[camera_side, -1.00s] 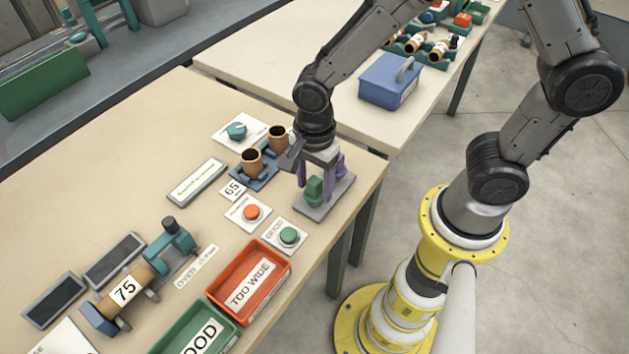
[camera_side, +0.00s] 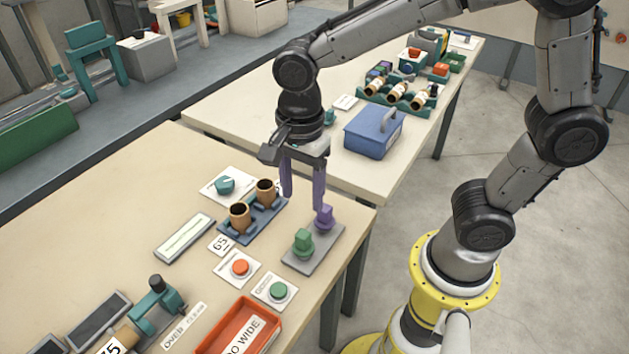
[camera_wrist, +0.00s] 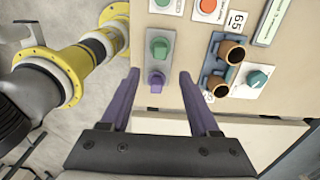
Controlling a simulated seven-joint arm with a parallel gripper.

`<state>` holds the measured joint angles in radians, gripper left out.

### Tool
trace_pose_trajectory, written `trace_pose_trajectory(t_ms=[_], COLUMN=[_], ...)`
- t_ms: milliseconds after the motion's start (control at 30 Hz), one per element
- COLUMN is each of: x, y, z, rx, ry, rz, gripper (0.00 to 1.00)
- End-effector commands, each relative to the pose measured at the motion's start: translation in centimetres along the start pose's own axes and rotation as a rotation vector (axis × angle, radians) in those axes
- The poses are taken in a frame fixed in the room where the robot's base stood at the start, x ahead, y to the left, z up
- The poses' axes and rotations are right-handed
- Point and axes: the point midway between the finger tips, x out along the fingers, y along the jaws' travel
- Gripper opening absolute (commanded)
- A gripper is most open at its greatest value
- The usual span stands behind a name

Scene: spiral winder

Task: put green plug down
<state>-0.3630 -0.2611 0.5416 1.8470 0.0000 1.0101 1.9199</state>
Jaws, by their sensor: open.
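The green plug (camera_side: 303,241) stands upright on a grey plate (camera_side: 299,267) near the table's right edge, and it also shows in the wrist view (camera_wrist: 160,47). A purple plug (camera_side: 324,218) stands on the same plate behind it, and it shows in the wrist view (camera_wrist: 156,82) too. My gripper (camera_side: 303,202) is open and empty, its purple fingers pointing down. It is raised above the table, up and back from the green plug, and apart from it. In the wrist view both plugs lie ahead of my gripper (camera_wrist: 159,75), with nothing between the fingers.
A blue holder (camera_side: 264,222) with two brown cups stands left of the plate. An orange button (camera_side: 240,268), a green button (camera_side: 278,291) and an orange-red bin (camera_side: 235,327) are nearer the front. A blue box (camera_side: 374,132) stands on the far table. A gap separates the tables.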

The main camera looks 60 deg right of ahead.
Motion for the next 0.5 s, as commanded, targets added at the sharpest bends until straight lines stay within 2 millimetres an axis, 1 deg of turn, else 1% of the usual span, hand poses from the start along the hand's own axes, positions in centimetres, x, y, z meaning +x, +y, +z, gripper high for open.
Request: trace_pose_trajectory(t_ms=[67,167,300,500], x=[-0.8,-2.1,-4.4,-6.5], y=[0.2,0.9,2.7,6.0], z=[-0.5,-1.7,-4.1,-7.2], rx=[-0.046,-0.176,-0.453,-0.876], ry=[-0.006,-0.013,-0.001,0.092], rz=[-0.018,-0.063,-0.157,-0.285], gripper=[0.62,0.62,0.62,0.62])
